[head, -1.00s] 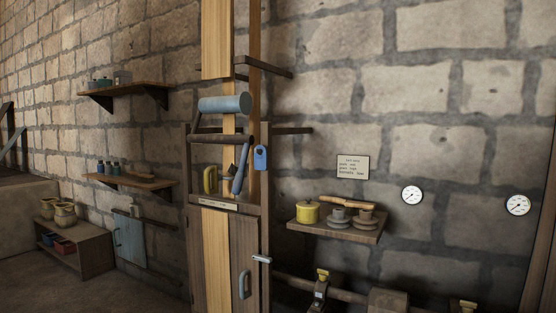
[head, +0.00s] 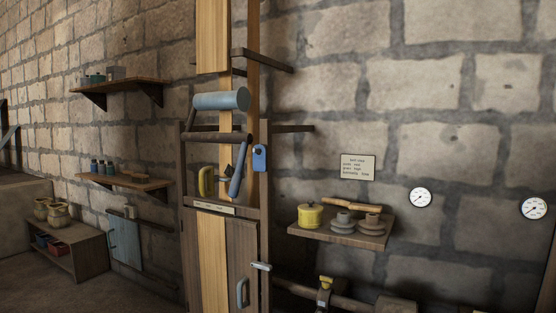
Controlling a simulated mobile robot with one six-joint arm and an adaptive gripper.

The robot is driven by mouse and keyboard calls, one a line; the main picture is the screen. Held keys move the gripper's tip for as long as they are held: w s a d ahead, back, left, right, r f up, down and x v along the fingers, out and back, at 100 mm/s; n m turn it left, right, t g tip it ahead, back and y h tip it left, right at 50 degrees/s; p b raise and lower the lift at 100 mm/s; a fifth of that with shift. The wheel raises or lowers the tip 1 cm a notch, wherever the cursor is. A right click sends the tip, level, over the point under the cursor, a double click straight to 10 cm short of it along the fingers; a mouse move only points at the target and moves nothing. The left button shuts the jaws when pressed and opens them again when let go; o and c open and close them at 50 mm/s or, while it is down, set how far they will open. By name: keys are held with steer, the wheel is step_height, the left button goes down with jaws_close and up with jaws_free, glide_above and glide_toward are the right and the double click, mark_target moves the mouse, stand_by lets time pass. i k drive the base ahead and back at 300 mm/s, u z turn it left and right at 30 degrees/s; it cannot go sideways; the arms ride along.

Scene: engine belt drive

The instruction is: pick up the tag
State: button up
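A blue tag (head: 259,158) with a dark hole near its top hangs on the right side of the wooden cabinet frame, at about the middle of the head view. It hangs upright, just right of a blue handle-like bar (head: 237,170). What it hangs from is too small to make out. My gripper is not in view.
A blue roller (head: 220,100) and a yellow padlock-like piece (head: 206,180) are in the cabinet's open upper part. A wooden shelf (head: 340,237) at right holds a yellow pot (head: 310,215) and cups. Wooden arms (head: 262,59) stick out from the cabinet. Two gauges (head: 420,197) are on the wall.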

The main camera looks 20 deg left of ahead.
mark_target(259, 161)
steer(key=z, duration=1)
steer(key=k, duration=0.7)
steer(key=u, duration=1.5)
steer(key=i, duration=0.15)
steer(key=u, duration=0.05)
